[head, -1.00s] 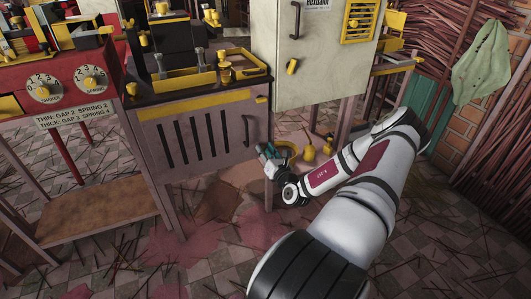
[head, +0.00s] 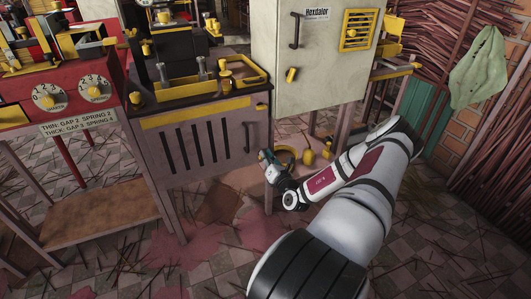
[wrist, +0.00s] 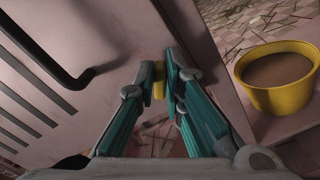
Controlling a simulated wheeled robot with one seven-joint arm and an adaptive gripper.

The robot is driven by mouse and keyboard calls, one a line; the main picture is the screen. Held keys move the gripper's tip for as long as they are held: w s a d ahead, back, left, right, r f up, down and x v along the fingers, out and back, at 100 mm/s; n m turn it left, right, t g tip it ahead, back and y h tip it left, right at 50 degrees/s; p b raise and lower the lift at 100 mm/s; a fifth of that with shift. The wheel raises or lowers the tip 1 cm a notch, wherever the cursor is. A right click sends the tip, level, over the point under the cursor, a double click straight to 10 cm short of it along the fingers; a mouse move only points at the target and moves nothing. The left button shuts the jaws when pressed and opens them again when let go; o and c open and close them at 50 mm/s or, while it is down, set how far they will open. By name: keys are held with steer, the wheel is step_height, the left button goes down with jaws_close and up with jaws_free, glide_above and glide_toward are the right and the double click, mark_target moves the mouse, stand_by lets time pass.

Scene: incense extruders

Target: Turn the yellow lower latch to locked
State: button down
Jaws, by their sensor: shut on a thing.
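The yellow lower latch (wrist: 159,90) shows in the wrist view as a small yellow piece between my gripper's teal fingertips (wrist: 160,82), near the edge of the pink cabinet door (wrist: 130,30). My gripper is shut on it; the fingers hide most of its shape, so I cannot tell its exact angle. In the head view my gripper (head: 266,158) is at the lower right corner of the slatted cabinet (head: 205,140), and the latch is hidden there.
A dark door handle (wrist: 50,60) is left of my gripper in the wrist view. A yellow bucket (wrist: 279,75) stands close on the right. A grey cabinet (head: 325,60) with a yellow vent stands behind. Sticks litter the tiled floor (head: 230,265).

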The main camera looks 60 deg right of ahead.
steer(key=m+p, duration=0.1)
steer(key=m, duration=0.2)
steer(key=m+p, duration=0.2)
steer(key=m, duration=0.2)
steer(key=f+m+p, duration=0.1)
steer(key=m+p, duration=0.1)
steer(key=m, duration=0.2)
steer(key=shift+s+d, duration=0.15)
steer(key=shift+p, duration=0.3)
steer(key=c, duration=1.7)
jaws_free()
steer(key=v, duration=1.2)
steer(key=shift+f, duration=0.1)
